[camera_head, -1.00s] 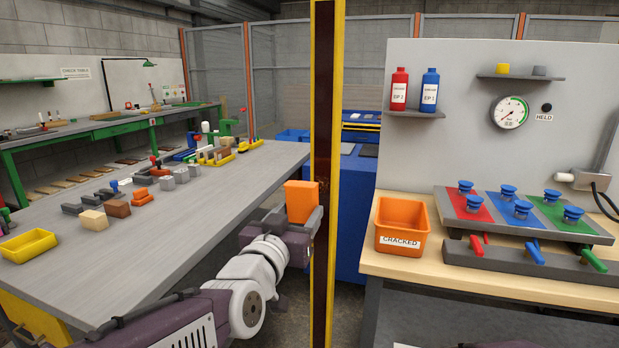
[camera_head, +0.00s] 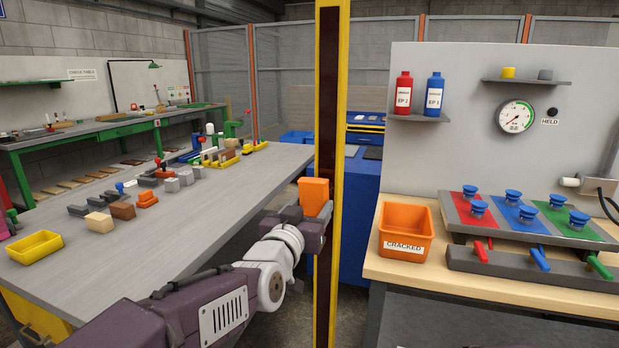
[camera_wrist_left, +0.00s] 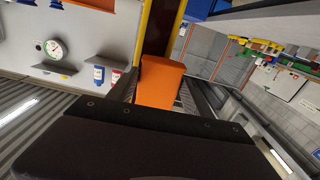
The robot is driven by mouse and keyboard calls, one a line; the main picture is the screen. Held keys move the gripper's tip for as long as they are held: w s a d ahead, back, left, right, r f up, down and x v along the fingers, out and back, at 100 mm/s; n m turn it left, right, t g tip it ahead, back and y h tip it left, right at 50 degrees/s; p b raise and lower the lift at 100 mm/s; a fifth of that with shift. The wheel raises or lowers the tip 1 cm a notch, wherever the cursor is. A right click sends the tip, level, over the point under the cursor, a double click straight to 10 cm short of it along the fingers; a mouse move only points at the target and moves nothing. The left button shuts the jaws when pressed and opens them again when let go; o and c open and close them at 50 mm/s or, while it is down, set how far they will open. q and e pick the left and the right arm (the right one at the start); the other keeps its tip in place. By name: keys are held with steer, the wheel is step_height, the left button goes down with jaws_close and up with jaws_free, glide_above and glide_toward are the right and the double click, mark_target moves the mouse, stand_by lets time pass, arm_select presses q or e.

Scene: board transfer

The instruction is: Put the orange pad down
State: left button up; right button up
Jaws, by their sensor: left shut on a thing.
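The orange pad (camera_head: 314,196) is a plain orange block held upright in my left gripper (camera_head: 303,214). The gripper is shut on it, in front of the yellow and dark post and at the right edge of the long grey table. In the left wrist view the orange pad (camera_wrist_left: 161,83) stands out beyond the dark gripper body, which hides its lower part. Nothing visible supports the pad from below except the gripper. My right gripper is not in view.
The yellow-edged post (camera_head: 328,130) stands close by the pad. The grey table (camera_head: 190,225) has free room at its near right; blocks and a yellow tray (camera_head: 35,247) lie further left. An orange bin marked CRACKED (camera_head: 405,226) and a rack of coloured panels (camera_head: 520,214) are on the right bench.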

arm_select(q)
steer(key=v, duration=0.8)
steer(key=p+x, duration=0.1)
steer(key=x, duration=0.8)
steer(key=shift+r, duration=0.1)
steer(key=d+p, duration=0.3)
steer(key=d, duration=0.1)
steer(key=shift+s+r, duration=0.15)
steer(key=shift+s, duration=0.2)
steer(key=shift+c, duration=0.7)
steer(key=a+b, duration=0.1)
steer(key=a, duration=0.1)
steer(key=w+a+f+b, duration=0.1)
steer(key=shift+w+a+b, duration=0.1)
steer(key=shift+a+b, duration=0.25)
steer(key=shift+a, duration=0.05)
steer(key=shift+r+v, duration=0.2)
steer(key=shift+v, duration=0.6)
steer(key=shift+s+r, duration=0.1)
steer(key=shift+s, duration=0.2)
steer(key=shift+w, duration=0.1)
